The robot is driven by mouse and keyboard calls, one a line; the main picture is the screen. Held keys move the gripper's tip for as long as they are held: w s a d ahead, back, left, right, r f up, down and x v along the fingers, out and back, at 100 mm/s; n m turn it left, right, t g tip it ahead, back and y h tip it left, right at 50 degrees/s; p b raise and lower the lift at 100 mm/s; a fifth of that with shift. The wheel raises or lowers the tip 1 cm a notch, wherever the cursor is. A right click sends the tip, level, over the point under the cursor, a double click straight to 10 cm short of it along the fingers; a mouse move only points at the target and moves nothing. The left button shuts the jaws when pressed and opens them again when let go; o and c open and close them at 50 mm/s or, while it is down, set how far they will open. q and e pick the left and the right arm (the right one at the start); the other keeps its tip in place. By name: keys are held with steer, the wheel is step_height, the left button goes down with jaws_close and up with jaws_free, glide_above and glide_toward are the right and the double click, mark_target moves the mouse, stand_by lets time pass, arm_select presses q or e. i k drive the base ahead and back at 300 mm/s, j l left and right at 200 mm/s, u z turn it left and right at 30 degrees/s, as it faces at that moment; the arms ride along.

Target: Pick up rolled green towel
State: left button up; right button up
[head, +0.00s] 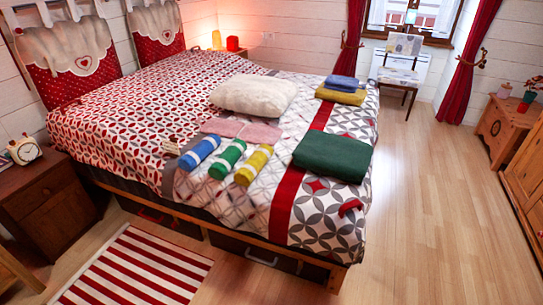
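The rolled green towel (227,160) lies on the bed near its front side, with a white band across it. It sits between a rolled blue towel (199,152) on its left and a rolled yellow towel (254,165) on its right, with small gaps between the rolls. A folded dark green cloth (332,157) lies flat farther right on the bed. Neither of my grippers shows in the head view.
The patterned bed (120,115) also holds a cream pillow (253,94), a folded pink cloth (242,131) and stacked yellow (341,96) and blue cloths. A nightstand (48,207) with a clock stands left. A striped rug (135,268) lies in front; wooden floor (430,200) is clear at right.

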mark_target(219, 170)
steer(key=i+j+z, duration=0.15)
steer(key=j+z, duration=0.3)
steer(key=i+j+z, duration=0.15)
steer(key=z, duration=0.3)
steer(key=j+z, duration=0.4)
steer(key=j, duration=1.6)
steer(key=i+z, duration=0.05)
steer(key=i, duration=0.05)
